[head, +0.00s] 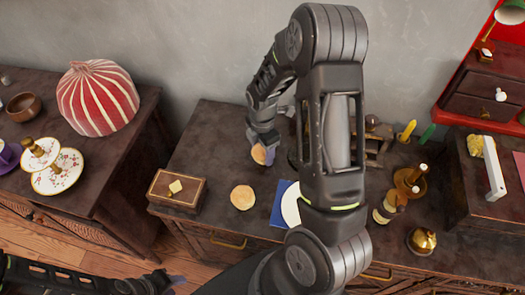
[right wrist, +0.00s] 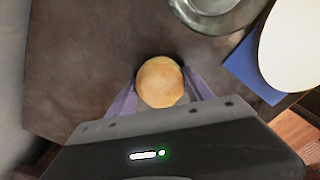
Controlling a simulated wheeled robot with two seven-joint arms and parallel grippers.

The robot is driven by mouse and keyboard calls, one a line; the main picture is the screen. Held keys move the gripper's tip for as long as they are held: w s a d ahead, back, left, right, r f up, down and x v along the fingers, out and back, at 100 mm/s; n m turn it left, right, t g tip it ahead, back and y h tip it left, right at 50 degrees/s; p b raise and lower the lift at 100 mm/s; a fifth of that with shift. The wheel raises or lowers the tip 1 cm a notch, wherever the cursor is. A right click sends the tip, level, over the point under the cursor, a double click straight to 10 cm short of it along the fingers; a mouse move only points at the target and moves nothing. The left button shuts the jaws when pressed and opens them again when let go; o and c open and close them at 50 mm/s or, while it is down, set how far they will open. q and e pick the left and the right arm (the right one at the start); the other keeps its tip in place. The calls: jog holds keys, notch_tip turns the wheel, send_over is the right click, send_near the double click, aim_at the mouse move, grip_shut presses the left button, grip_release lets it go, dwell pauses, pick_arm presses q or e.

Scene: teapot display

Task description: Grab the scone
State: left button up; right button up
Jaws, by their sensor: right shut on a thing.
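A round golden scone (head: 261,154) is between the fingers of my right gripper (head: 264,146), over the middle dark cabinet top. In the right wrist view the scone (right wrist: 160,82) sits between the two purple-grey fingers (right wrist: 162,88), which are shut on it. I cannot tell whether it is clear of the surface. A second round golden scone-like piece (head: 243,197) lies on the cabinet top, nearer the front edge. My left gripper (head: 168,284) is low at the left of the head view, away from both; its jaws are too unclear to tell.
A wooden box (head: 176,190) stands left of the second piece. A blue flat item (head: 279,212) with a white plate (head: 291,204) lies to the right, partly behind my right arm. A metal dish (right wrist: 215,12) is near the held scone. Candlesticks and a brass bell (head: 422,240) stand further right.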

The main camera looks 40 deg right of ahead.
aim_at(262, 149)
notch_tip(262, 149, up, 10)
jog(key=shift+f+b, duration=0.1)
jog(key=shift+b, duration=0.25)
dwell(0.7)
